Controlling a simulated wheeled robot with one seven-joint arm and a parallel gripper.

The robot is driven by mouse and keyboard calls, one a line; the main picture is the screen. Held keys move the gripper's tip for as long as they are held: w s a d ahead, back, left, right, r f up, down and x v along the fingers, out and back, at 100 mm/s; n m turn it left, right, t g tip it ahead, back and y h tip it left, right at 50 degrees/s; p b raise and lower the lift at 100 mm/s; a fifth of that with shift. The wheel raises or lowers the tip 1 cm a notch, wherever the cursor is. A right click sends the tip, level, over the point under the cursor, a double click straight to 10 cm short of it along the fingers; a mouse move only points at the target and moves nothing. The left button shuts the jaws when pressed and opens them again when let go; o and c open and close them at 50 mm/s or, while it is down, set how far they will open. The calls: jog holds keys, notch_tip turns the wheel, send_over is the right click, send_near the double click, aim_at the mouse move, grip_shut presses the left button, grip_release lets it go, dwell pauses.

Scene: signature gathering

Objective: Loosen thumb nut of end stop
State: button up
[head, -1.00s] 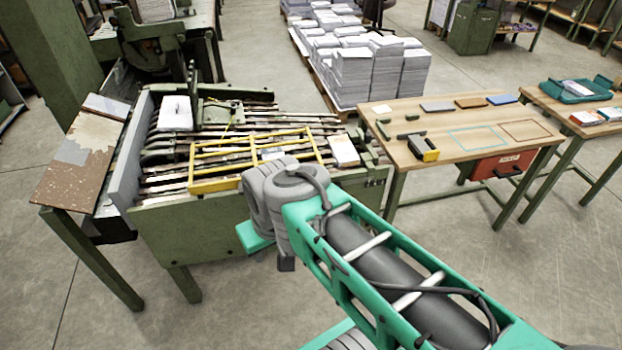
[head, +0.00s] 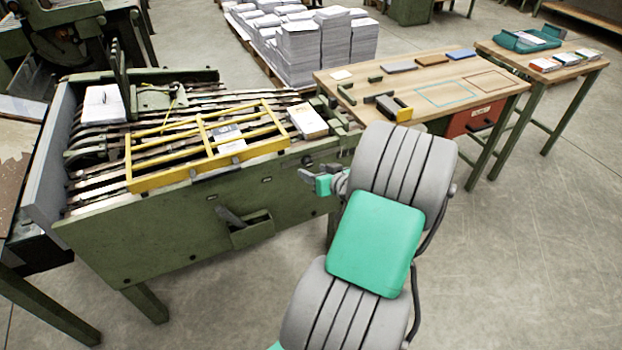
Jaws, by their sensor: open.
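The green gathering machine (head: 190,232) fills the left and middle, with rails running across its top. I cannot pick out the end stop or its thumb nut for sure; small dark fittings (head: 335,160) sit at the machine's right end, close to my arm. My gripper (head: 310,179) is small in view, beside the machine's front right corner. It is open, and nothing shows between its fingers. My own arm hides part of the machine's right end and the floor behind it.
A yellow frame (head: 160,181) lies over the rails, with booklets near it. A wooden bench (head: 430,80) with small blocks and a red drawer (head: 474,117) stands to the right. Paper stacks (head: 300,55) stand behind. The floor at right is clear.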

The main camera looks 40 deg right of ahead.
aim_at(310, 164)
jog(key=shift+m+t+h, duration=0.3)
jog(key=shift+h, duration=0.1)
jog(key=w+d+f, duration=0.1)
jog(key=w, duration=0.1)
jog(key=w+d+f, duration=0.1)
jog(key=w, duration=0.1)
jog(key=w+d+f, duration=0.1)
jog(key=w, duration=0.1)
jog(key=shift+d+f, duration=0.15)
jog(key=shift+d, duration=0.15)
grip_shut()
